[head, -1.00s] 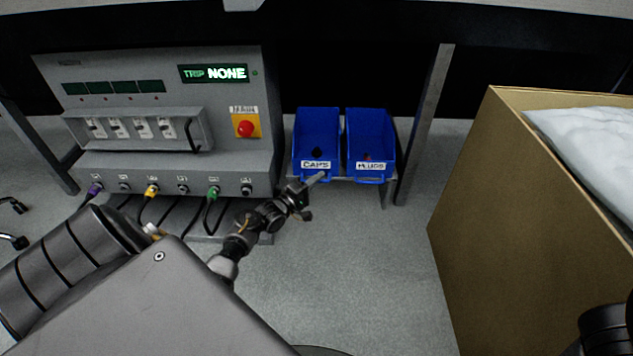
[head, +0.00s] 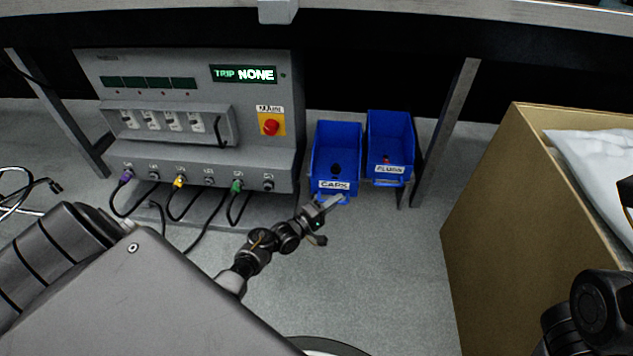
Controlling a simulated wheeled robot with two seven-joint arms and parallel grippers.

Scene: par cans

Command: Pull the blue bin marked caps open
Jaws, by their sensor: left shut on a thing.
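The blue bin marked CAPS (head: 336,155) sits on a low shelf, the left of two blue bins. It stands further forward than its neighbour, and a dark small thing shows inside it. My left gripper (head: 336,201) is at the bin's front lip, just below the white label, and is shut on the bin's front handle. The fingertips hide part of that handle. My right arm (head: 597,312) shows at the lower right edge; its gripper is out of view.
The blue bin marked PLUGS (head: 390,145) stands to the right. A grey panel (head: 190,160) with a red button and cables stands to the left. A large cardboard box (head: 500,220) stands at the right. Floor in front of the bins is clear.

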